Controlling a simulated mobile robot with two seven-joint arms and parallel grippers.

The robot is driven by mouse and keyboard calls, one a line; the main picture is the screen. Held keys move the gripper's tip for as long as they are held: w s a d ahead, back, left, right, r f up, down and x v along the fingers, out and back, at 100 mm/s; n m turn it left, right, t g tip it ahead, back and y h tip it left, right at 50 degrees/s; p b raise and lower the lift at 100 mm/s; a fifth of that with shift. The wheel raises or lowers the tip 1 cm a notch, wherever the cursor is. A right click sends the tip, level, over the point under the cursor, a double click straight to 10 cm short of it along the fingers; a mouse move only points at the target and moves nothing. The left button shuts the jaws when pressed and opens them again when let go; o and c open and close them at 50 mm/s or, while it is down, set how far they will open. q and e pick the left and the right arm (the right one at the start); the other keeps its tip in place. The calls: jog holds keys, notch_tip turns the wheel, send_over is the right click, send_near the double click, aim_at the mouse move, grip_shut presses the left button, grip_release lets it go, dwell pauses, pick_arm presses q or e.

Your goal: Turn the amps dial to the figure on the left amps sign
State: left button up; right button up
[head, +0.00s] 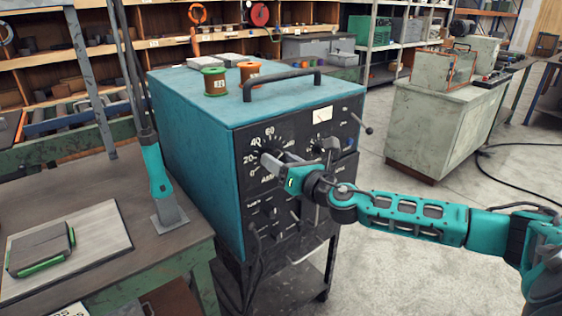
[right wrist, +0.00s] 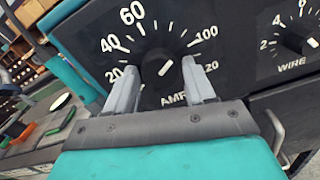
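The amps dial (right wrist: 162,72) is on the black front panel of the teal machine. The right wrist view shows its knob with a white mark slanting to the upper right, toward the scale just short of 100. My right gripper (right wrist: 160,92) is open, with one finger on each side of the knob; I cannot tell whether they touch it. In the head view my right gripper (head: 277,166) covers part of the dial. A white card (head: 70,311) with dark figures is cut off at the bottom edge and unreadable. My left gripper is not in view.
The wire dial (right wrist: 298,42) is right of the amps dial. A handle (head: 283,83), a green spool (head: 214,82) and an orange spool (head: 249,74) are on the machine's top. A workbench (head: 150,262) stands at left. Open floor lies to the right.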

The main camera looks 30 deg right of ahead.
jog(key=c, duration=0.7)
jog(key=shift+m, duration=0.3)
jog(key=m, duration=0.7)
jog(key=shift+r, duration=0.1)
jog(key=shift+m+p, duration=0.55)
jog(key=shift+m, duration=1.65)
